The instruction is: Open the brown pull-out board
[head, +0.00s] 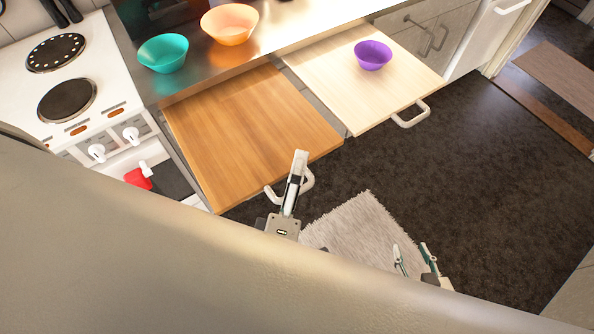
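The brown pull-out board (245,130) is out from under the steel counter, well forward over the floor. Its pale bar handle (308,182) is on the front edge. My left gripper (297,168) is at this handle, seen edge-on, its fingers crossing the middle of the bar and their tips over the board's front edge. Whether the fingers close on the bar is hidden from this angle. My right gripper (414,258) is low at the right, over the rug, with its two fingers apart and nothing between them.
A pale pull-out board (350,95) is also out, to the right, bearing a purple bowl (373,55). Teal (163,53) and orange (229,24) bowls stand on the counter (275,50). A white cooker (95,95) is at left. Dark floor (480,170) at right is clear.

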